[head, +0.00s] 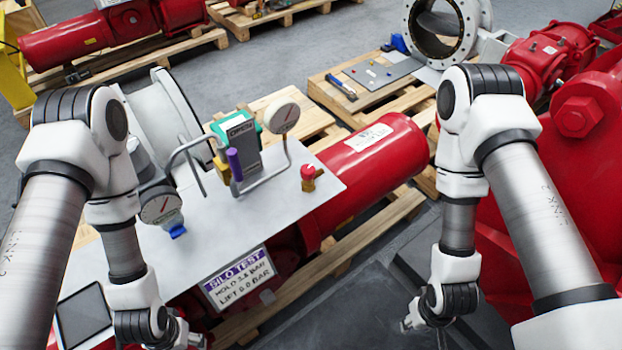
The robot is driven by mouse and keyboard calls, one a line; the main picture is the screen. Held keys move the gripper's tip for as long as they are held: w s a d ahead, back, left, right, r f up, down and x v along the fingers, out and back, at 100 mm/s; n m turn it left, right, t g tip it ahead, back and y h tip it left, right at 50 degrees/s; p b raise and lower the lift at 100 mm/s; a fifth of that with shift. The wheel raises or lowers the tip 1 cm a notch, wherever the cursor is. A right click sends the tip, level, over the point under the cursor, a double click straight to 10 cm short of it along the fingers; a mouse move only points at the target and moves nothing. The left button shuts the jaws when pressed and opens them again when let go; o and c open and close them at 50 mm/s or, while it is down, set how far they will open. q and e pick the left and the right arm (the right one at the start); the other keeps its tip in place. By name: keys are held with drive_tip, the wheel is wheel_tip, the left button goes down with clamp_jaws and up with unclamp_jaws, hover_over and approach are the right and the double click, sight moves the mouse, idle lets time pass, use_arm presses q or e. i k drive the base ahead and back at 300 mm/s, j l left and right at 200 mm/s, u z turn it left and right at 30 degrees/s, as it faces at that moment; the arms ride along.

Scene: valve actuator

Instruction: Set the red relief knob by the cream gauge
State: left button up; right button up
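The red relief knob (308,174) stands on a small brass-coloured fitting near the right end of a pale metal plate (225,215). The cream gauge (281,116), round with a red needle, stands on a thin bent pipe behind and left of the knob. My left gripper (190,338) is at the bottom edge, left of the sign and mostly cut off. My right gripper (412,322) hangs low at the right, over the dark floor, only partly visible. Both are well apart from the knob. Their fingers are too small or hidden to judge.
A second gauge (161,207) with a blue tab sits on the plate's left. A grey block with a green top (236,125), a purple lever (234,164) and bent pipes crowd the middle. A SILO TEST sign (239,278) hangs at the front. The plate around the knob is clear.

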sight(307, 171)
drive_tip(key=k+j+z, duration=0.1)
drive_tip(key=k+z, duration=0.4)
drive_tip(key=z, duration=0.15)
